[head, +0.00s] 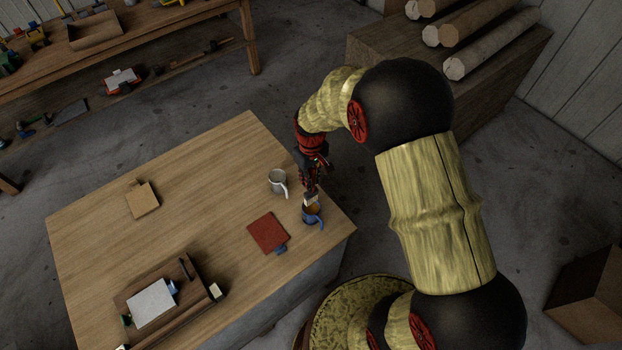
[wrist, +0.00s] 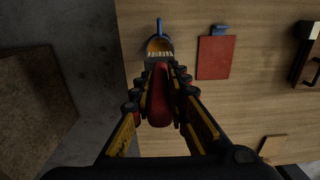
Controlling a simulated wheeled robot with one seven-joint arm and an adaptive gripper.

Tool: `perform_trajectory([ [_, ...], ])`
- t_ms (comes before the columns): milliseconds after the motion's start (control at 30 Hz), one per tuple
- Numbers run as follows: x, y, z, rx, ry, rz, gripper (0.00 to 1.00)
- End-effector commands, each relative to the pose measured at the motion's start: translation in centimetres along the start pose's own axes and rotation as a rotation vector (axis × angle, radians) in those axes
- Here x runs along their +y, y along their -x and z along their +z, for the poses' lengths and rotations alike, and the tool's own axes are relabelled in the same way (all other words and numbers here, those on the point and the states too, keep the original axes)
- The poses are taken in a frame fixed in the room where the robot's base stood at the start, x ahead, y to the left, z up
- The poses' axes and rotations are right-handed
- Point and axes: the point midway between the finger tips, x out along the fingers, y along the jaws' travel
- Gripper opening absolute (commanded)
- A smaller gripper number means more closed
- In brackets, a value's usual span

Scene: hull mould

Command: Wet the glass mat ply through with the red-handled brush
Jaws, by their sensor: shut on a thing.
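My gripper (head: 312,172) is shut on the red-handled brush (wrist: 159,98) near the table's right corner. The brush's pale bristles (wrist: 159,58) point at a blue cup (head: 314,220) with amber liquid inside. The cup also shows in the wrist view (wrist: 159,24), with its handle pointing away. The bristle tips overlap the cup's mouth; I cannot tell whether they touch the liquid. A white sheet (head: 152,302), apparently the glass mat ply, lies on a dark wooden mould (head: 190,310) at the table's front left. Its wetness is not clear.
A pale grey mug (head: 277,182) stands close to the cup's left. A red square (head: 268,232) with a blue tab lies between cup and mould. A tan square (head: 142,201) lies at the far left. A small pale block (head: 216,291) sits by the mould. The table's middle is clear.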

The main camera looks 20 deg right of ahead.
Motion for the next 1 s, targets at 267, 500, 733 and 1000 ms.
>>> perform_trajectory([
  [267, 0.0, -2.5, 0.0, 0.0, 0.0, 0.0, 0.0],
  [500, 0.0, -4.7, 0.0, -0.001, 0.0, 0.0, 0.0],
  [733, 0.0, -6.8, 0.0, 0.0, 0.0, 0.0, 0.0],
  [1000, 0.0, -8.1, 0.0, 0.0, 0.0, 0.0, 0.0],
])
